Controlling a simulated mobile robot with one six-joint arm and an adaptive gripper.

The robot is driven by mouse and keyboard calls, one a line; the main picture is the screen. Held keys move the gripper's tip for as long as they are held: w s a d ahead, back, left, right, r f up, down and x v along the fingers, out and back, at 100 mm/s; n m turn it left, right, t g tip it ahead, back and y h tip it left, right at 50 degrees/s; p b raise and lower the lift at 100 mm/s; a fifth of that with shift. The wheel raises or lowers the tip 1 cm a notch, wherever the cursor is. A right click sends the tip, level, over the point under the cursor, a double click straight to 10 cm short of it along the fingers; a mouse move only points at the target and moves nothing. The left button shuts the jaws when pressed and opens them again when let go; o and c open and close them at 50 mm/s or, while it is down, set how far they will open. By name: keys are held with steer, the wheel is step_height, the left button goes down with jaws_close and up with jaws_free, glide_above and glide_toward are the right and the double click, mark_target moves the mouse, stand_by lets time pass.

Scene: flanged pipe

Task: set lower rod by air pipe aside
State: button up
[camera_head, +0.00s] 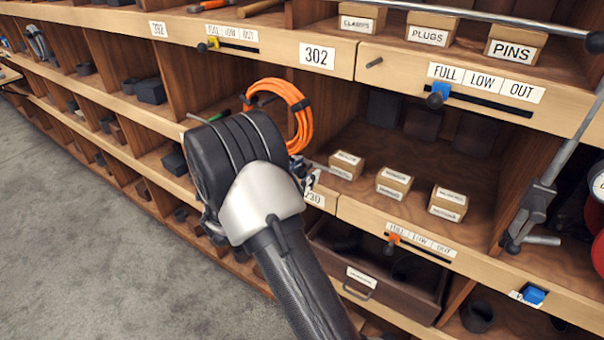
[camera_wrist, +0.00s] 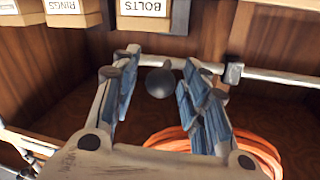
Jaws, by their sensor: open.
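A grey metal rod (camera_wrist: 280,75) crosses the wrist view from left to right, just beyond my fingertips, with a dark collar on it. My gripper (camera_wrist: 160,82) is open, its two blue-padded fingers to either side of a dark round knob (camera_wrist: 160,84). The knob sits just below the rod; whether they are joined I cannot tell. Nothing is visibly clamped. A coiled orange pipe (camera_wrist: 255,145) lies below and to the right; it also shows in the head view (camera_head: 301,112). There my arm hides most of my gripper and of the rod.
Small labelled boxes (camera_head: 396,180) sit on the shelf right of my gripper. A second rod (camera_head: 470,19) runs along the upper shelf. A clamp stand (camera_head: 538,203) and a red object (camera_head: 592,220) stand at the right. Free floor (camera_head: 90,240) is at lower left.

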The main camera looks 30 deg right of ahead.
steer(key=shift+a, duration=0.1)
steer(key=s+a, duration=0.2)
steer(key=a, duration=0.9)
steer(key=shift+s+a, duration=0.15)
steer(key=shift+a, duration=0.15)
steer(key=shift+r, duration=0.1)
steer(key=w+a+r+n+t+y, duration=0.5)
steer(key=w+a+r+t+y, duration=0.1)
steer(key=w+r+t+y, duration=0.3)
steer(key=s+a+r+n+y, duration=0.6)
steer(key=s+a+n+y, duration=0.2)
steer(key=s+a+y, duration=0.15)
steer(key=s+d+f+n+g, duration=0.1)
steer(key=s+f+g, duration=0.1)
steer(key=s, duration=0.6)
steer(key=s+d+f+n+g, duration=0.1)
steer(key=s+f+n+g, duration=0.1)
steer(key=s, duration=0.7)
steer(key=s+d+f+n+g, duration=0.2)
steer(key=s+g, duration=0.1)
steer(key=s, duration=0.6)
steer(key=shift+s+f+g+h, duration=0.15)
steer(key=shift+f+g+h, duration=0.15)
steer(key=shift+g+h, duration=0.15)
